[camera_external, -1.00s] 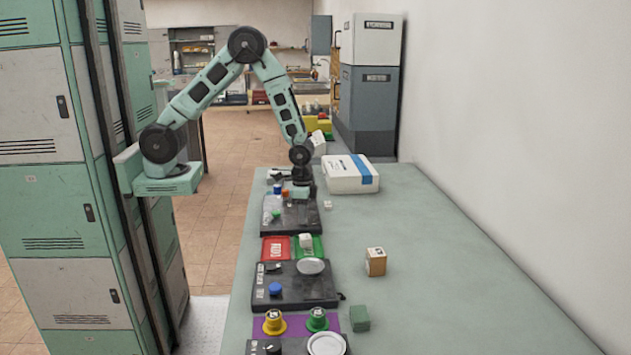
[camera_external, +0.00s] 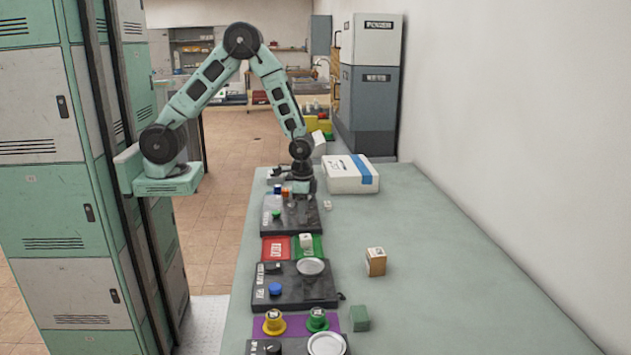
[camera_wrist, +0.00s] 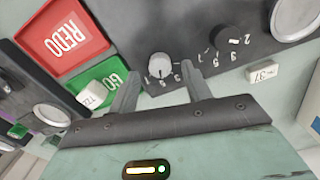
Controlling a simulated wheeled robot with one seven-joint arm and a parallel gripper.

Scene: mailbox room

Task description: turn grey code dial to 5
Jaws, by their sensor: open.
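The grey code dial (camera_wrist: 160,66) is a round, pale knob on a dark panel (camera_wrist: 140,20) in the wrist view. Small white numerals run around its lower and right side, too small to read surely, and I cannot tell which one it points at. My gripper (camera_wrist: 159,70) is open, with one finger to the left of the dial and the other to its right. I cannot tell whether either finger touches it. In the external view my gripper (camera_external: 303,184) is low over the far panel (camera_external: 290,215), and the dial cannot be made out there.
A black knob (camera_wrist: 222,33) sits beside the dial. Red REDO (camera_wrist: 64,42) and green GO (camera_wrist: 108,88) pads lie to the left, with a white block (camera_wrist: 92,98) on the green one. A white box (camera_external: 345,178) stands right of my gripper. The table's right side is mostly clear.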

